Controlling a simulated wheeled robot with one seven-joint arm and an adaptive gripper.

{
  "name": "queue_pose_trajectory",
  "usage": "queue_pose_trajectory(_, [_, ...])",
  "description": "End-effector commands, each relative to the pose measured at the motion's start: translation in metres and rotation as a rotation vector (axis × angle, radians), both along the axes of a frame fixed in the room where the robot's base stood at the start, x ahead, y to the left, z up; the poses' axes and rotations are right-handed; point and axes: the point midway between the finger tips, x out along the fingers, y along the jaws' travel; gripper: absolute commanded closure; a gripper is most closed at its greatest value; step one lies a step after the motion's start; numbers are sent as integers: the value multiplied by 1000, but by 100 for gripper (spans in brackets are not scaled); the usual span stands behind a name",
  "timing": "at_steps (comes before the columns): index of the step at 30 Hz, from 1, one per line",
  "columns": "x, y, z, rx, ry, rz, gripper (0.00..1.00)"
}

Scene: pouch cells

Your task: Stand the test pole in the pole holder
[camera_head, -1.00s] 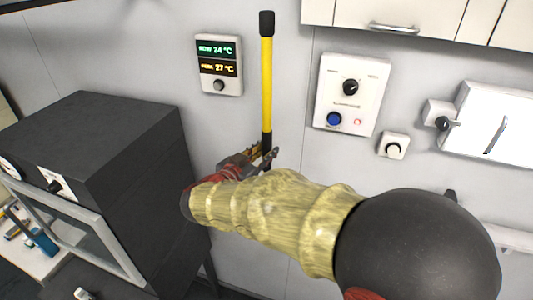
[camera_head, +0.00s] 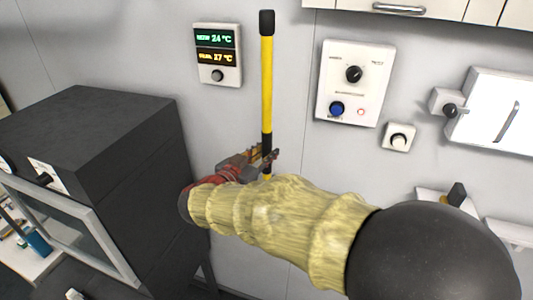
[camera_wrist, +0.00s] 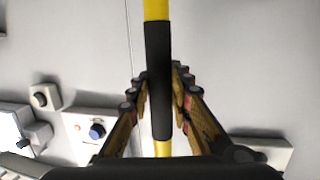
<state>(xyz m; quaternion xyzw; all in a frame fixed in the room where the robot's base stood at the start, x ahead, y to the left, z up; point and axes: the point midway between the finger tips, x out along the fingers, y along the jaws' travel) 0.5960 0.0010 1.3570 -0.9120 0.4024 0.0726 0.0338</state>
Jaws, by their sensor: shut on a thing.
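The test pole (camera_head: 267,80) is yellow with black bands and a black top cap. It stands about upright in the head view, in front of the grey wall. My gripper (camera_head: 266,157) is shut on its lower black band. In the wrist view, the pole (camera_wrist: 157,75) runs between the two jaws of my gripper (camera_wrist: 160,92), with yellow above and below the black grip band. The pole's lower end is hidden behind my arm in the head view. I cannot clearly make out the pole holder in either view.
A dark oven-like cabinet (camera_head: 90,130) stands on the left. The wall carries a temperature display (camera_head: 217,55), a white control panel (camera_head: 352,85), a small knob box (camera_head: 398,138) and a white hatch (camera_head: 495,112). A white ledge with a black block (camera_head: 457,195) is at right.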

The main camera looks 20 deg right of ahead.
Motion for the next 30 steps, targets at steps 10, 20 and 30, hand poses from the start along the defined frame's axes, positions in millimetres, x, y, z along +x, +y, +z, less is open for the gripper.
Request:
queue_pose_trajectory(10, [0, 0, 0, 1, -1, 0, 63])
queue_pose_trajectory(20, [0, 0, -1, 0, 1, 0, 58])
queue_pose_trajectory(30, [-24, 29, 6, 2, -1, 6, 58])
